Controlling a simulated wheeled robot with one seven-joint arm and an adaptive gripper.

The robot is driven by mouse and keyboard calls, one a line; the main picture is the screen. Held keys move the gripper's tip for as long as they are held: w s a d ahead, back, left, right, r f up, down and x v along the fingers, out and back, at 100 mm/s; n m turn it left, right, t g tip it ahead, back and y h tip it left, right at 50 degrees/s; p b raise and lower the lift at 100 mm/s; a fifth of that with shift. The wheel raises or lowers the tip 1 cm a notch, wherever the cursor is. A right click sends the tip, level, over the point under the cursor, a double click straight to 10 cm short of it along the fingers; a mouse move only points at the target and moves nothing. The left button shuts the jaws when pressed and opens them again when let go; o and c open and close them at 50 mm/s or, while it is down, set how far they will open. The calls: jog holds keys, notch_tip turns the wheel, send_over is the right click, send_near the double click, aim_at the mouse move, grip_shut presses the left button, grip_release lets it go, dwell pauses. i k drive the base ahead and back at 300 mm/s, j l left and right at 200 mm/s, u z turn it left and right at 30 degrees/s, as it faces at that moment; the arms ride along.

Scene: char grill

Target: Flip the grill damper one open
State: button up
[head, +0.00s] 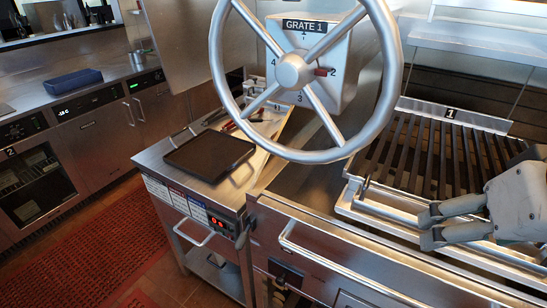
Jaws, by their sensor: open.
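My gripper (431,228) is at the right, in front of the grill, with its fingers pointing left. The two fingers are apart, and nothing shows between them. The grill front (335,246) is a steel panel with a long bar handle (325,262). Low on this front is a dark fitting (285,275), cut off by the bottom edge; I cannot tell whether it is damper one, or its position. My gripper is to the right of it and higher in the picture, apart from it.
A large handwheel (214,62) stands before a box labelled GRATE 1 (337,62). Grill grate 1 (420,150) lies behind my gripper. A side cart (160,158) holds a black tray (209,155). A red mat (90,235) covers the floor at left.

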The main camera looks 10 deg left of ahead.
aim_at(284, 274)
jog(key=u, duration=0.65)
jog(key=k+l+u, duration=0.15)
jog(key=u, duration=0.35)
jog(key=k+l+u, duration=0.2)
jog(key=l+u, duration=0.25)
jog(key=j, duration=0.1)
